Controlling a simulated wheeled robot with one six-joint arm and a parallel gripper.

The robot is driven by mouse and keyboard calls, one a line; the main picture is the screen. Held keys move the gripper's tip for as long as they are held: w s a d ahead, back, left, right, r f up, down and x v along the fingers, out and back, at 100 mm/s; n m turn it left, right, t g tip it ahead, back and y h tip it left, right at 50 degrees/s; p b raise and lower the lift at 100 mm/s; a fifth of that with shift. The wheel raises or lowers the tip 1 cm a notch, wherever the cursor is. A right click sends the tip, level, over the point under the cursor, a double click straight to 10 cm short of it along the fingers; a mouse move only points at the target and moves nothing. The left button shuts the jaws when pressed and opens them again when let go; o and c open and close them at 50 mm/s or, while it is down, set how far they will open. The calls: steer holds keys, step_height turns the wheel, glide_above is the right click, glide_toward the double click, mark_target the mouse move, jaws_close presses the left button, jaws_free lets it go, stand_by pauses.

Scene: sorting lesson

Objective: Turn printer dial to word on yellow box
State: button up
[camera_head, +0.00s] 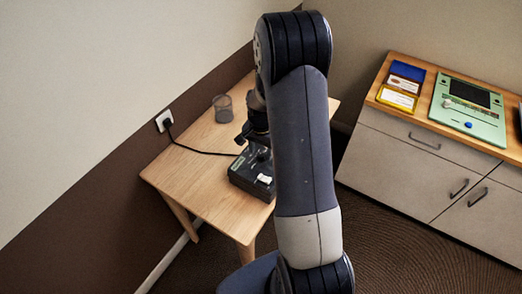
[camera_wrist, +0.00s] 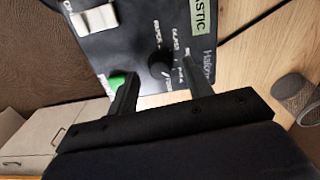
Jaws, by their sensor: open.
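The dark printer (camera_head: 243,178) stands on the wooden table, partly hidden behind my arm. In the wrist view the printer's top (camera_wrist: 130,45) shows a black round dial (camera_wrist: 160,66) with small white words around it, seen tilted and hard to read. Which word the dial points at cannot be told. My gripper (camera_wrist: 160,70) is open, its two fingers on either side of the dial in the picture; contact cannot be told. The yellow box (camera_head: 394,106) lies on the cabinet at the right; its white label is too small to read.
The printer also has a green button (camera_wrist: 116,82), a white switch (camera_wrist: 95,18) and a pale green label (camera_wrist: 203,14) ending in "ASTIC". A mesh cup (camera_head: 222,108) stands on the table behind. A black cable runs to the wall socket (camera_head: 164,121). A green device (camera_head: 470,110) lies on the cabinet.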

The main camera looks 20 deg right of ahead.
steer(key=shift+f, duration=0.55)
steer(key=shift+c, duration=0.5)
steer(key=c, duration=0.9)
steer(key=shift+n+b, duration=0.3)
steer(key=n+b, duration=0.2)
steer(key=shift+f+n, duration=0.1)
steer(key=shift+n, duration=0.3)
steer(key=shift+n+b, duration=0.9)
steer(key=shift+n, duration=1.2)
